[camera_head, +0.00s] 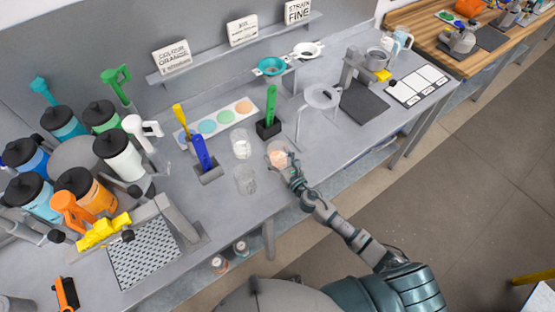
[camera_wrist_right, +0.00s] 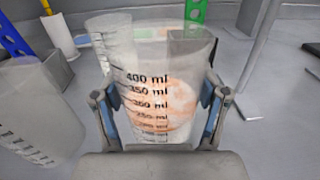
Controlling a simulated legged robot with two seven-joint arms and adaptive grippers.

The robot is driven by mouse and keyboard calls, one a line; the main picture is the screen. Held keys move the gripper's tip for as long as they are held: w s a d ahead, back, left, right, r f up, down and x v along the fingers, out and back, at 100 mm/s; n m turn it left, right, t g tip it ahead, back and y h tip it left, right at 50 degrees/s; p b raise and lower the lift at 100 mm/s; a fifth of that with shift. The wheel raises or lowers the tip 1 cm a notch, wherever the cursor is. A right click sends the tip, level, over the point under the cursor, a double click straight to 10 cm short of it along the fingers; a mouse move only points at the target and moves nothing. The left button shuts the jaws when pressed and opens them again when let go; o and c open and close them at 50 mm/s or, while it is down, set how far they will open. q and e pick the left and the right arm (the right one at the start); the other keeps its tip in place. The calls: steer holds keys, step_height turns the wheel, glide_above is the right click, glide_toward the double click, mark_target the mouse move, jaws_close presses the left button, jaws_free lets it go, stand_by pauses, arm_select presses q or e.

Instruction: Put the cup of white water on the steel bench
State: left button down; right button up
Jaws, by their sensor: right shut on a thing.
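My right gripper (camera_head: 288,167) is shut on a clear measuring cup (camera_head: 278,153) over the grey steel bench (camera_head: 215,222). In the right wrist view the cup (camera_wrist_right: 150,95) stands upright between the two fingers of the gripper (camera_wrist_right: 160,120), with black millilitre marks facing me. Its content looks pale with peach-orange patches. I cannot tell whether its base touches the bench. A second clear cup with whitish content (camera_head: 241,148) stands to its left. A third clear cup (camera_head: 245,180), seemingly empty, stands nearer the front edge. My left gripper is not in view.
A blue holder (camera_head: 202,155) and a green holder (camera_head: 270,112) stand behind the cups. A colour-dot card (camera_head: 216,121) lies at the back. Several lidded drums (camera_head: 118,152) crowd the left. A white ring stand (camera_head: 321,98) is at the right. Bench left of the third cup is clear.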

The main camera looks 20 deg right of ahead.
step_height(320, 180, down, 2)
steer(key=shift+a+f+b, duration=0.1)
steer(key=shift+f+b, duration=0.1)
steer(key=shift+b, duration=0.25)
steer(key=shift+r, duration=0.15)
steer(key=o, duration=1.4)
steer(key=shift+s, duration=0.15)
steer(key=b+v, duration=0.1)
steer(key=v, duration=1)
steer(key=shift+s+b, duration=0.3)
steer(key=shift+s, duration=0.1)
steer(key=shift+r, duration=0.1)
